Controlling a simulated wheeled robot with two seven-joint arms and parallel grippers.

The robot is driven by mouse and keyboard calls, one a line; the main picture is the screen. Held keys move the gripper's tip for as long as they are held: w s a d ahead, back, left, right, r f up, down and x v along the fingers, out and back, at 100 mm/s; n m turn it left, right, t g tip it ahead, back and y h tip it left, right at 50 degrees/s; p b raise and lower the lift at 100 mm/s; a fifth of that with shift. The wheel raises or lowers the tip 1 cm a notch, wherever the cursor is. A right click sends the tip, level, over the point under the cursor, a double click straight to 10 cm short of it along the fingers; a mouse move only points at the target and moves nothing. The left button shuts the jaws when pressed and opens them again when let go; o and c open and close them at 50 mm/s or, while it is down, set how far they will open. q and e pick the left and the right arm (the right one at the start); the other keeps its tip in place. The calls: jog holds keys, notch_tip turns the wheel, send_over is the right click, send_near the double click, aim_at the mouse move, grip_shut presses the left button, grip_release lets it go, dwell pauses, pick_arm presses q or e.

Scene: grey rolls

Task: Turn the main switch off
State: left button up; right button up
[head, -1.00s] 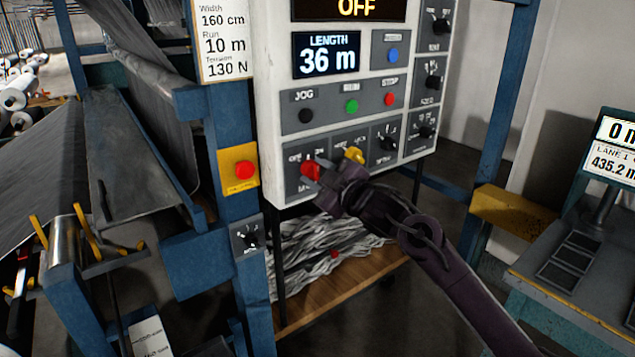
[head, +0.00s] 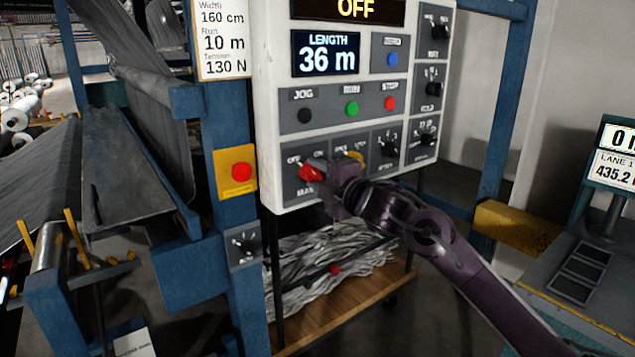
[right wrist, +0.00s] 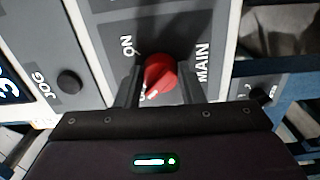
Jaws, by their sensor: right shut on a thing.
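The red main switch (head: 310,173) is a knob at the lower left of the white control panel (head: 268,120). In the right wrist view the red knob (right wrist: 160,74) sits between my two fingers, with the labels ON and MAIN beside it. Its white pointer mark faces the lower left of that view, by a label that my finger partly hides. My right gripper (head: 318,172) is shut on the red knob, reaching in from the right. The panel's top display (head: 350,8) reads OFF. My left gripper is not in view.
A yellow knob (head: 356,159) and a black knob (head: 389,150) are right of the switch. Black, green and red buttons sit above. A red button on a yellow plate (head: 237,171) is on the blue post at left. A bench with a display (head: 612,165) stands at right.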

jog(key=shift+f+n, duration=0.15)
jog(key=shift+n, duration=0.15)
jog(key=o, duration=1)
jog(key=b+v, duration=0.2)
jog(key=v, duration=0.6)
jog(key=shift+w, duration=0.1)
